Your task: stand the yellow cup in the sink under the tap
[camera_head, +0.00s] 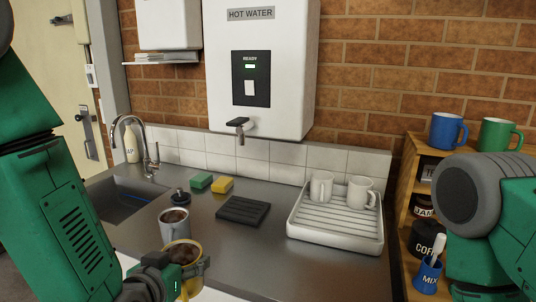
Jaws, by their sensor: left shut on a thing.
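The yellow cup (194,275) is at the bottom of the view, upright, with dark brown contents showing inside its rim. My left gripper (172,268) is shut on it at its left side and partly hides it. The metal sink (125,205) is at the left of the worktop, partly hidden by my left arm. A curved chrome tap (146,148) stands behind it, its spout over the basin. The cup is in front of and to the right of the sink, apart from it. My right arm comes in at the right, but its gripper is out of view.
A grey mug (175,232) with brown contents stands just behind the cup. A dark plug (181,198), green sponge (200,180), yellow sponge (222,185) and black mat (243,210) lie behind. A white rack (335,232) holds two mugs. A soap bottle (131,145) stands behind the sink.

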